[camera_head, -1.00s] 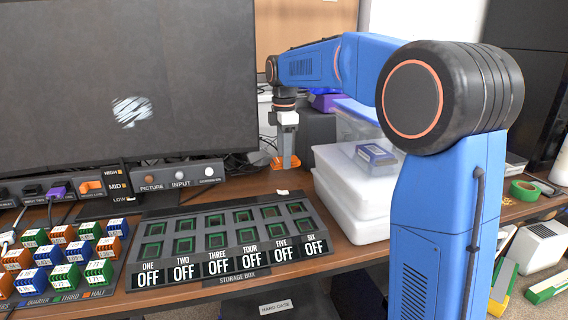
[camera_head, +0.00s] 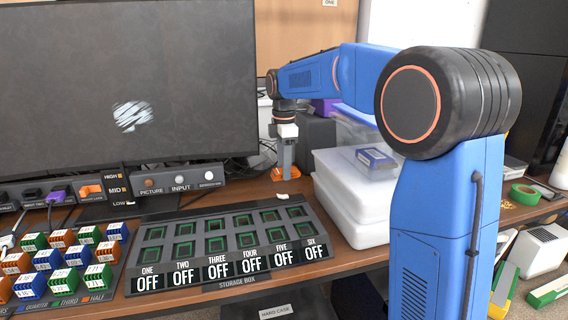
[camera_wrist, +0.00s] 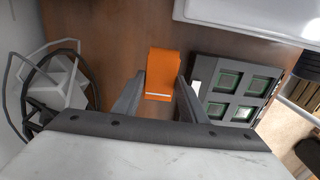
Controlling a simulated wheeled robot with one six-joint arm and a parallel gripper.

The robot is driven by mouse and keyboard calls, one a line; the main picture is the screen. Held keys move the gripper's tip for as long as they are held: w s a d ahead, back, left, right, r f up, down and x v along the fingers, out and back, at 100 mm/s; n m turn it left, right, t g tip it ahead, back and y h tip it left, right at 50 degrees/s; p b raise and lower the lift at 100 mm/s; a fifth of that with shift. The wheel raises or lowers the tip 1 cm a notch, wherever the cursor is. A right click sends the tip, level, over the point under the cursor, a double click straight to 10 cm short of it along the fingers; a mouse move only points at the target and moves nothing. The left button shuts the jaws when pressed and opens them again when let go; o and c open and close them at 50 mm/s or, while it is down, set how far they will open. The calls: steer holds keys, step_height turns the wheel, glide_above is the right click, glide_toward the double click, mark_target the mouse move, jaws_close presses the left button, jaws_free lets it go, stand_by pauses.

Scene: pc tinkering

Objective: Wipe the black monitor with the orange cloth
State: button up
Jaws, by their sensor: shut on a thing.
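The black monitor (camera_head: 90,70) stands upright at the left of the head view, with a whitish smudge (camera_head: 131,116) on its lower right screen. My gripper (camera_head: 285,168) is low over the desk, right of the monitor. The orange cloth (camera_head: 267,174) shows at the fingertips, partly hidden by them. In the wrist view the orange cloth (camera_wrist: 163,72) sits between the two fingers of my gripper (camera_wrist: 162,88), which are shut on it, above the brown desk.
A storage box (camera_head: 228,232) with rows of slots lies in front of the monitor. Colored blocks (camera_head: 70,255) stand at the left. White containers (camera_head: 345,205) with a small blue box (camera_head: 375,158) stand right of my gripper. Cables and a white object (camera_wrist: 60,85) lie left in the wrist view.

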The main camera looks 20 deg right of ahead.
steer(key=shift+f, duration=3.45)
steer(key=o, duration=1)
steer(key=shift+f, duration=0.1)
steer(key=c, duration=1.2)
steer(key=shift+r, duration=4.05)
